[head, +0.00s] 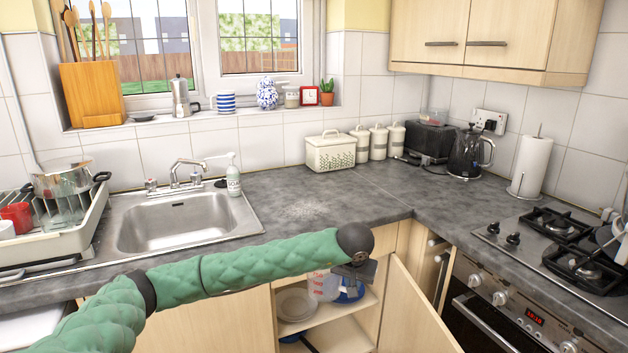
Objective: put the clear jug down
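The clear jug (322,286), with red markings on its side, is inside the open cupboard under the worktop, at the height of the upper shelf (325,318). It is upright. My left gripper (352,277) is at the jug's right side, just inside the cupboard opening. Its fingers are small and dark here, so I cannot tell whether they are closed on the jug's handle. I cannot tell whether the jug's base touches the shelf. My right gripper is not in view.
White plates (296,305) stand left of the jug, and a blue item (350,291) is right of it. The open cupboard door (412,310) bounds the right side. The worktop (310,205) above is mostly clear. A sink (178,222) and dish rack (75,240) are left.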

